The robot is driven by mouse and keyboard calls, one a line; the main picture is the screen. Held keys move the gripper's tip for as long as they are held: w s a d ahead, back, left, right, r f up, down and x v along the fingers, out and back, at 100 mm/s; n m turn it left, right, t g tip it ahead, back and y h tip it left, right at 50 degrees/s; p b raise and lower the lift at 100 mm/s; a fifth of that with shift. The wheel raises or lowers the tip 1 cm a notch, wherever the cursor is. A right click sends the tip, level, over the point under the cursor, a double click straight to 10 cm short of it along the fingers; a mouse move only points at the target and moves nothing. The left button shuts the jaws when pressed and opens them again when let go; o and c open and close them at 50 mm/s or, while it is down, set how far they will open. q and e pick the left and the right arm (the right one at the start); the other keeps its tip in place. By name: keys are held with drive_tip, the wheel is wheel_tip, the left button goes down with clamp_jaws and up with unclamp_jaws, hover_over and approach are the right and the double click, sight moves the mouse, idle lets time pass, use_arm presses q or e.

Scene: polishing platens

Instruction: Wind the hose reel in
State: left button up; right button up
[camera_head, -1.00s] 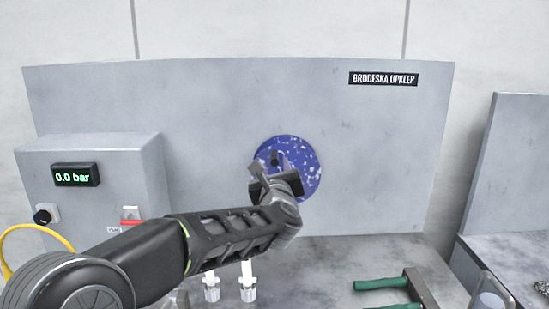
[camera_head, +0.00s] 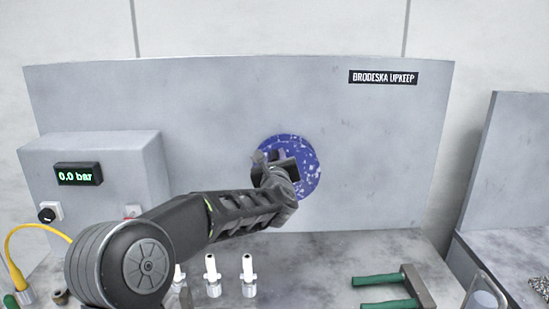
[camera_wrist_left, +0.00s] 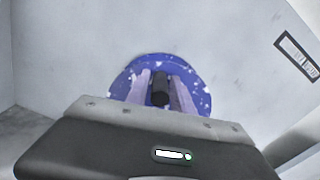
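The hose reel shows as a round blue disc with white specks (camera_head: 309,178) on the grey upright panel. My left gripper (camera_head: 274,160) is in front of it and hides its middle and left part. In the left wrist view the blue disc (camera_wrist_left: 201,88) has a dark knob (camera_wrist_left: 160,88) standing out from it. The two pale fingers of my left gripper (camera_wrist_left: 161,93) lie on either side of this knob, close to it. Whether they press on it cannot be made out. My right gripper is not in view.
A grey box with a gauge reading 0.0 bar (camera_head: 78,174) stands at the left, with a yellow hose (camera_head: 14,250) beside it. White fittings (camera_head: 248,275) and a green-handled tool (camera_head: 378,280) are on the bench. A second panel (camera_head: 513,165) is at the right.

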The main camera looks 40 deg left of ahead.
use_arm(q)
clamp_jaws()
idle(1.1)
